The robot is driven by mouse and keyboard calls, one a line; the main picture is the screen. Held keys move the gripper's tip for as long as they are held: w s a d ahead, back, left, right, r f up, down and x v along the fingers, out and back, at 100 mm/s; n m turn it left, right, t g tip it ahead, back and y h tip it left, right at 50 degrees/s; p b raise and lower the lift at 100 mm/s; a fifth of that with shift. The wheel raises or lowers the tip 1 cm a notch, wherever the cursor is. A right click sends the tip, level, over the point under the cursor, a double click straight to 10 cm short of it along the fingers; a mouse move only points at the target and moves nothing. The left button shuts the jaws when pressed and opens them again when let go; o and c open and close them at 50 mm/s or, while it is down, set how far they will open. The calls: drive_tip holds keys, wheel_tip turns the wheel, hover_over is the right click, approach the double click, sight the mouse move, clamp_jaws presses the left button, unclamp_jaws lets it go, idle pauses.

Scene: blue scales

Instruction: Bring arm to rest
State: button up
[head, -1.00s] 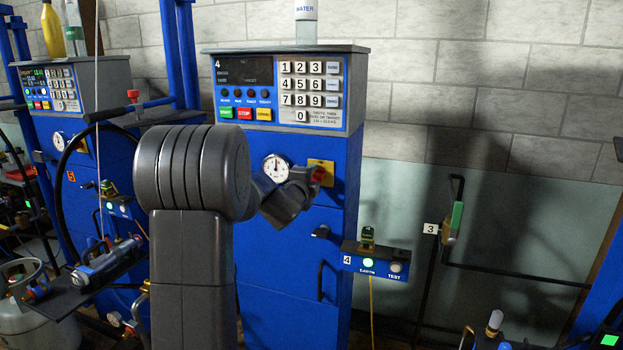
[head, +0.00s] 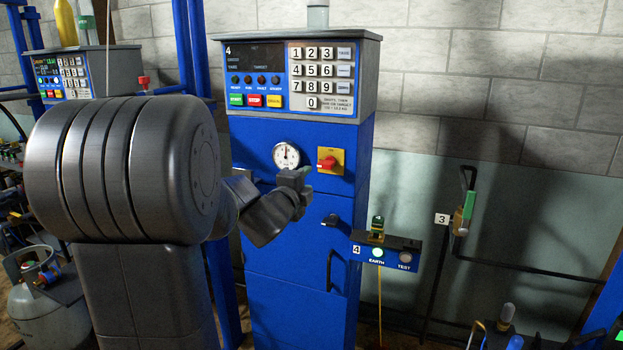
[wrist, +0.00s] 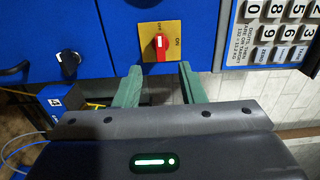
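My gripper (head: 303,173) is in front of the blue cabinet of scale 4 (head: 300,230), just left of the red rotary switch (head: 328,163) on its yellow plate. In the wrist view my gripper's two green fingers (wrist: 159,85) stand apart with nothing between them. The red switch (wrist: 160,45) shows beyond the fingertips, apart from them. My dark arm fills the left of the head view and hides part of the cabinet's left side. The display (head: 255,55) on scale 4 is dark.
A round gauge (head: 286,155) is close beside my gripper. A black door knob (head: 331,219) and an earth box (head: 385,250) with a lit green lamp stick out at lower right. A pipe with a green-handled valve (head: 467,207) runs along the wall. A gas cylinder (head: 45,300) stands at lower left.

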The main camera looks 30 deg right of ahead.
sight(320, 167)
drive_tip(key=shift+s+a, duration=0.4)
drive_tip(key=shift+a, duration=0.1)
drive_tip(key=p+x, duration=0.2)
drive_tip(key=x, duration=1.1)
drive_tip(key=shift+w+d+f, duration=0.1)
drive_tip(key=shift+w+d, duration=0.1)
drive_tip(key=shift+d, duration=0.15)
